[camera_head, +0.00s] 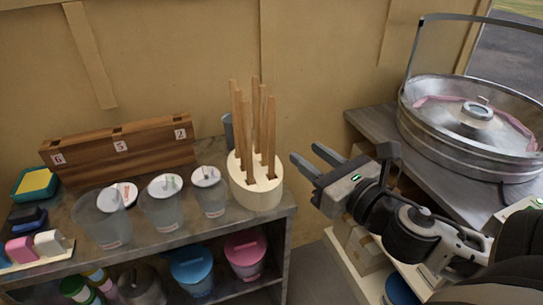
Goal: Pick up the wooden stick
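Several wooden sticks (257,125) stand upright in a pale round wooden holder (256,196). The holder is at the right end of the grey counter. My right gripper (306,158) is just to the right of the sticks, apart from them, with its fingers pointing left toward them. Its two fingers are spread, with nothing visible between them. My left gripper is not in view.
Lidded clear cups (165,207) stand left of the holder, before a wooden numbered box (120,150). A metal candy-floss machine (475,125) sits on the right counter. Pink (245,252) and blue (191,270) tubs stand on the shelf below.

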